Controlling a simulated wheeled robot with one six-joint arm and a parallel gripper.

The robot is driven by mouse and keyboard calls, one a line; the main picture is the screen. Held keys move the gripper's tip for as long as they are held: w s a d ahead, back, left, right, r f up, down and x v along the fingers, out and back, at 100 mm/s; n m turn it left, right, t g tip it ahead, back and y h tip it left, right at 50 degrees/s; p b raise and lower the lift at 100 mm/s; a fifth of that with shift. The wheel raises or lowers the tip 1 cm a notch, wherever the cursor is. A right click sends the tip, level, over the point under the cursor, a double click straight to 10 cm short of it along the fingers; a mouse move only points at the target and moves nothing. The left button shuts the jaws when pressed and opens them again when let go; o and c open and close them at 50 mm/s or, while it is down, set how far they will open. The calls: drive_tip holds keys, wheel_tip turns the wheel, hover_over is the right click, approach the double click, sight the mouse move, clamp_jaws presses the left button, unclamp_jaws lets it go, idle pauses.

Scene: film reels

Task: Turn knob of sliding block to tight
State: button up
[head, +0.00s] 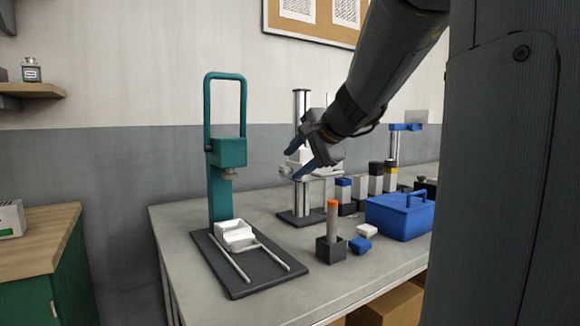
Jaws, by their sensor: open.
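A stand with an upright silver post (301,105) rises from a dark base plate (300,218) near the middle of the bench. A pale sliding block (299,157) sits part way up this post, largely hidden behind my gripper. A small light, round part that looks like its knob (285,171) shows at the block's lower left. My gripper (306,160) is open, its blue fingers pointing left and down in front of the block. I cannot tell whether the fingers touch the block or the knob, nor how the knob is turned.
A green press (222,180) with a tall handle and a white tray (235,235) stands at left. An orange-topped cylinder (332,220), a blue toolbox (400,216) and several small blocks stand at right. The bench's front strip (330,290) is clear.

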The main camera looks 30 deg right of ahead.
drive_tip(key=shift+v, duration=1.45)
